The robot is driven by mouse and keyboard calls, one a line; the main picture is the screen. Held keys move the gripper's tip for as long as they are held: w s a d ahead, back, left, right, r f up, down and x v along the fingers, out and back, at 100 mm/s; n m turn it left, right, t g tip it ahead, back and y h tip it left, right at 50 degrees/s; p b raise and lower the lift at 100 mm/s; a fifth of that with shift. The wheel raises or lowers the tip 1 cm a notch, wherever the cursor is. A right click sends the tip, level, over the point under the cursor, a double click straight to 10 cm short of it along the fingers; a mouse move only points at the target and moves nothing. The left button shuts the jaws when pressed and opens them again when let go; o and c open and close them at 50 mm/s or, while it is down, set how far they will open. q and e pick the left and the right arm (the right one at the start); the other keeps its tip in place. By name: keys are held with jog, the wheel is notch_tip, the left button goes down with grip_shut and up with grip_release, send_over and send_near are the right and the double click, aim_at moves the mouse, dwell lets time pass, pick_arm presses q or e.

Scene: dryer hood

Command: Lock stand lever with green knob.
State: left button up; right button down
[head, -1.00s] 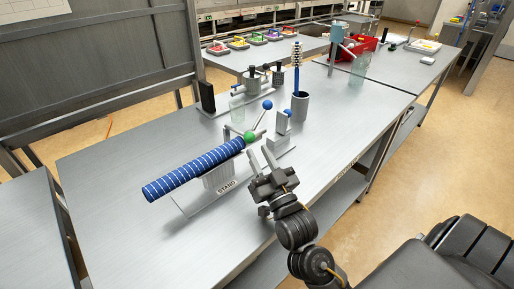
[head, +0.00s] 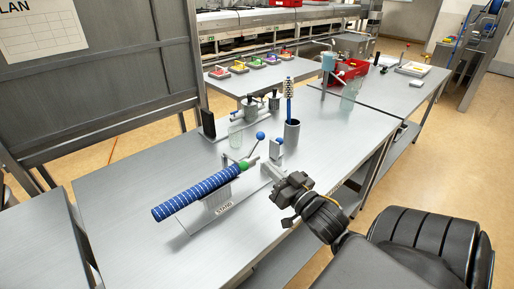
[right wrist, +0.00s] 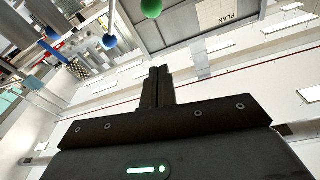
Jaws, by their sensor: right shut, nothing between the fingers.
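The stand (head: 217,199), labelled STAND, carries a blue roll (head: 195,194) with white stripes on the table. The green knob (head: 243,167) sits by the roll's far right end; its lever arm is mostly hidden. My right gripper (head: 267,168) is just right of the green knob, apart from it, with its fingers shut and empty. In the right wrist view the shut fingers (right wrist: 158,72) point up the picture, and the green knob (right wrist: 151,8) shows above them at the top edge. My left gripper is not in view.
A lever with a blue knob (head: 260,135) stands just behind the green knob. The table's front left (head: 125,225) is clear.

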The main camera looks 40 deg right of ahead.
aim_at(244, 166)
jog(key=w+r+p, duration=0.2)
jog(key=w, duration=0.8)
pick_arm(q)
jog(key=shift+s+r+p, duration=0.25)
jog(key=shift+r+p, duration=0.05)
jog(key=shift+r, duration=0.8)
pick_arm(e)
jog(key=f, duration=0.2)
jog(key=s+f, duration=0.1)
jog(key=f, duration=0.1)
jog(key=shift+s+a+f, duration=0.1)
jog(key=shift+a+f, duration=0.1)
jog(key=shift+f, duration=0.05)
